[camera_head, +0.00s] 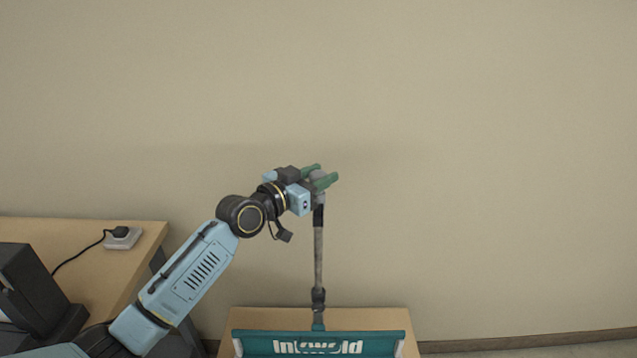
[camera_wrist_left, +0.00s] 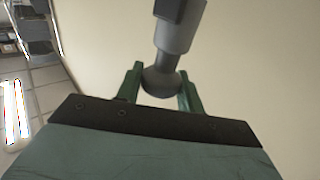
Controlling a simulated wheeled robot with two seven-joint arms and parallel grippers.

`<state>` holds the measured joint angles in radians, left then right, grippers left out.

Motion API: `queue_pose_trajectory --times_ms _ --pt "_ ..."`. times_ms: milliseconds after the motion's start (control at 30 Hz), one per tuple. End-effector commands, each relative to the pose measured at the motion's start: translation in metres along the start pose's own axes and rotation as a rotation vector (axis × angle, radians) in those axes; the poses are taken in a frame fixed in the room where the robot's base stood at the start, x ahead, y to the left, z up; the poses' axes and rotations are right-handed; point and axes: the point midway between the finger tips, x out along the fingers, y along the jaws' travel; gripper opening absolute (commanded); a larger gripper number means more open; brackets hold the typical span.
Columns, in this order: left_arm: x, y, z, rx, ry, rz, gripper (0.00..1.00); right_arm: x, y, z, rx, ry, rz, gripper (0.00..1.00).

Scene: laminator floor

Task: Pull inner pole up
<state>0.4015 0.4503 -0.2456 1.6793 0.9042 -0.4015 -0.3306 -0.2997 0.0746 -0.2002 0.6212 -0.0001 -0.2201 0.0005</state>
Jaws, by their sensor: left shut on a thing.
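The inner pole (camera_head: 318,255) is a thin grey pole standing upright, with a dark collar (camera_head: 318,297) low on it and a darker section near its top. It rises from a teal base with white lettering (camera_head: 380,343). My left gripper (camera_head: 322,178) has green fingers and is shut on the pole's grey rounded top. In the left wrist view, the green fingers (camera_wrist_left: 160,88) sit on either side of the grey rounded end (camera_wrist_left: 161,82). The pole (camera_wrist_left: 178,38) runs away from the fingers there. My right gripper is not in view.
A wooden table (camera_head: 85,255) at the left holds a black device (camera_head: 35,290) and a grey socket box (camera_head: 122,238) with a black plug and cable. The teal base is at a low wooden surface (camera_head: 270,318). A bare beige wall stands behind, and the right side is clear.

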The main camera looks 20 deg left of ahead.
Motion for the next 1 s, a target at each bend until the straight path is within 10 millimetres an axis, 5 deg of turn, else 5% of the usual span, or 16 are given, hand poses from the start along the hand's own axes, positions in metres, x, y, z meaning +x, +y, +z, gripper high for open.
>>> queue_pose_trajectory --times_ms 33,300,933,967,1000 --pt "0.0 -0.001 -0.022 0.004 0.007 -0.001 0.0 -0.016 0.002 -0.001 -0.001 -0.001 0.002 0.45" --pt "0.0 -0.001 -0.061 0.003 0.006 -0.002 0.0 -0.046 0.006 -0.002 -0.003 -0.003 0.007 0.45" --pt "0.0 -0.001 -0.076 0.002 0.012 -0.002 0.0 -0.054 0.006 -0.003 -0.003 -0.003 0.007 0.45" --pt "0.0 -0.001 -0.076 0.002 0.012 -0.003 0.4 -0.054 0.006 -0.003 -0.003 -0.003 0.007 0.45" --pt "0.0 -0.001 -0.076 0.002 0.012 -0.003 0.45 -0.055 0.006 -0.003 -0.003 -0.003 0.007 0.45"
